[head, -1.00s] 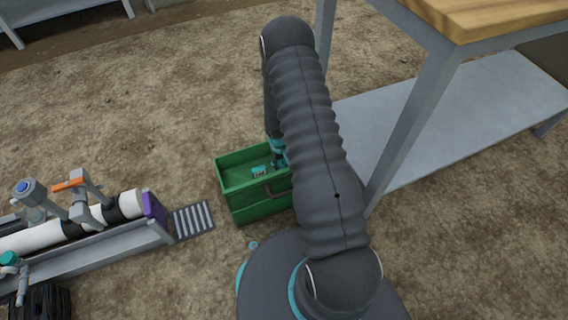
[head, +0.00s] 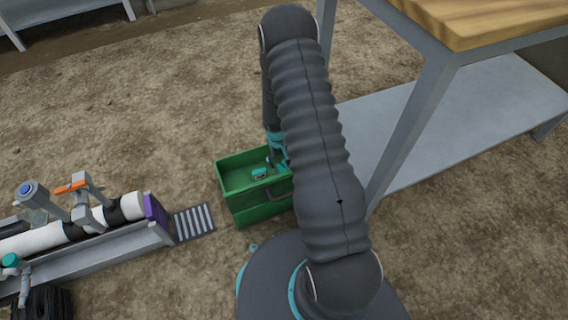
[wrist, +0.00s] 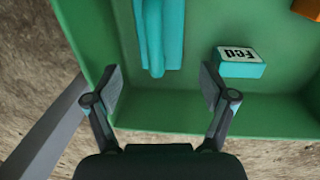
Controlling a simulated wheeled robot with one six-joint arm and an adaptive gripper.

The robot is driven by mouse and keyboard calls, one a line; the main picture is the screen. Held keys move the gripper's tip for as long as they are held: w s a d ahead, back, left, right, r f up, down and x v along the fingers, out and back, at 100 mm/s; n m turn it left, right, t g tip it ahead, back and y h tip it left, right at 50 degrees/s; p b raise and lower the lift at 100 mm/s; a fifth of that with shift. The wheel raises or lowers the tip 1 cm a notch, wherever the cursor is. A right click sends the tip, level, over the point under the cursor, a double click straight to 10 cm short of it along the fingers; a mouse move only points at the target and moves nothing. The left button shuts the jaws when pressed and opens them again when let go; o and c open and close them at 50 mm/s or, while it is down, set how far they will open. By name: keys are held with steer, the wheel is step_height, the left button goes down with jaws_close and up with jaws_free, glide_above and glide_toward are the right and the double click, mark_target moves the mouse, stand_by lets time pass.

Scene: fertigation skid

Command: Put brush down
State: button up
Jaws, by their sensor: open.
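A green crate (head: 228,177) stands on the ground beside my base. My gripper (wrist: 161,78) is open over the crate, its two fingers spread apart. In the head view my gripper (head: 273,162) is partly hidden by my arm. A long teal thing (wrist: 152,35) lies in the crate ahead of the gap between the fingers, its near end between the fingertips. It may be the brush, but I see no bristles and cannot be sure. No finger visibly touches it.
A teal block with a white lettered label (wrist: 238,62) lies in the crate, right of the long thing. An orange thing (wrist: 309,9) shows in the corner. A table leg (head: 408,125) and grey shelf (head: 460,115) stand right. A pipe rig (head: 90,235) and grate (head: 194,222) lie left.

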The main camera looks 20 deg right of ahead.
step_height(320, 180, up, 7)
step_height(320, 180, up, 14)
steer(key=t, duration=0.1)
glide_above(281, 168)
steer(key=a, duration=0.1)
steer(key=s+a+r+t, duration=0.1)
steer(key=s+a+r, duration=0.15)
steer(key=r, duration=0.55)
steer(key=s+a+r+t, duration=0.1)
steer(key=s+r, duration=0.2)
steer(key=r, duration=0.4)
steer(key=s+a+r+t, duration=0.1)
steer(key=s+a+r, duration=0.1)
steer(key=s+r, duration=0.4)
steer(key=s+a+r+t+y, duration=0.1)
steer(key=s+a+r, duration=0.2)
steer(key=s+r, duration=0.4)
steer(key=s, duration=0.7)
steer(key=shift+s+r+t+p, duration=0.25)
steer(key=shift+t+p, duration=0.05)
steer(key=shift+p, duration=0.1)
step_height(281, 168, up, 6)
steer(key=p, duration=0.5)
steer(key=shift+f+p, duration=0.2)
steer(key=shift+p, duration=0.1)
